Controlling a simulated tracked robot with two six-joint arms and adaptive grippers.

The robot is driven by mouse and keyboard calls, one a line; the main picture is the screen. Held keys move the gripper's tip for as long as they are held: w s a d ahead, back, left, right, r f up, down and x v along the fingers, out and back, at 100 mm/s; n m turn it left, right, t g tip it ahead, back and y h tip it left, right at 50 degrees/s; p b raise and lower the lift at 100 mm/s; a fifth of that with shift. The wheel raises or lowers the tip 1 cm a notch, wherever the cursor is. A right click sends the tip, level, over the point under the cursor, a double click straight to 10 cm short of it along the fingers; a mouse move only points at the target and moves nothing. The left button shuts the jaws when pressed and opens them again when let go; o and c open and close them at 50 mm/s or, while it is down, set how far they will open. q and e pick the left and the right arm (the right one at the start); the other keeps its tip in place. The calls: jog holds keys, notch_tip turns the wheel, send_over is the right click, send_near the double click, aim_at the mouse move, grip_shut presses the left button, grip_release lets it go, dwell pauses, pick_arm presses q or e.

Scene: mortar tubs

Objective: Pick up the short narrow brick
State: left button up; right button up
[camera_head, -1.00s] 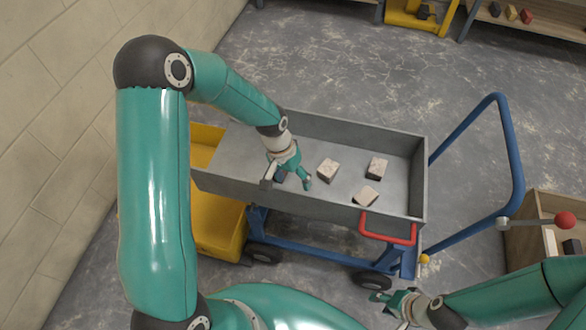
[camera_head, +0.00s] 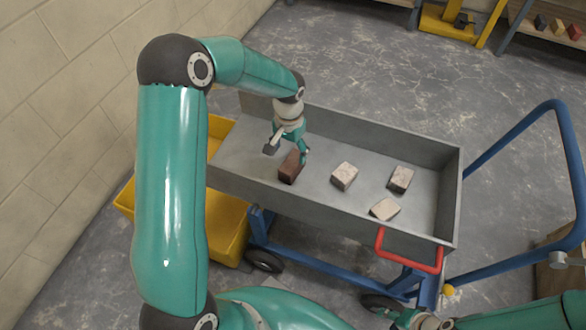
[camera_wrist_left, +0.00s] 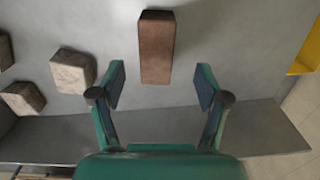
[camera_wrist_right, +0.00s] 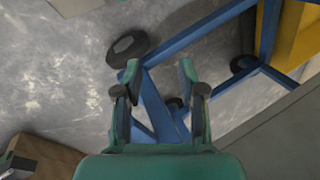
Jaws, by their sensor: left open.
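A reddish-brown narrow brick (camera_head: 291,167) lies on the floor of the grey trolley tray (camera_head: 330,217), left of the pale blocks. In the left wrist view the same brick (camera_wrist_left: 157,48) lies lengthwise, beyond the fingertips and roughly in line with the gap between them. My left gripper (camera_head: 287,152) is over the tray beside the brick; its fingers (camera_wrist_left: 160,85) are spread with nothing between them. My right gripper (camera_wrist_right: 160,72) is open and empty, over the floor near the trolley's blue frame. Only part of it shows at the head view's bottom edge.
Several pale rough blocks, one of them here (camera_head: 344,176), lie to the right in the tray. The tray has raised walls and a red handle (camera_head: 409,258). A blue push bar (camera_head: 515,135) stands right. Yellow tubs (camera_head: 226,220) and a block wall are left.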

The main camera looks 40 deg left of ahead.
aim_at(292, 161)
pick_arm(q)
jog(key=shift+w+d+f+b, duration=0.15)
jog(key=shift+f+b, duration=0.25)
jog(key=shift+f, duration=1.2)
jog(key=shift+w+d+f+b, duration=0.1)
jog(key=shift+w+f+b, duration=0.25)
jog(key=shift+f, duration=1.2)
grip_shut()
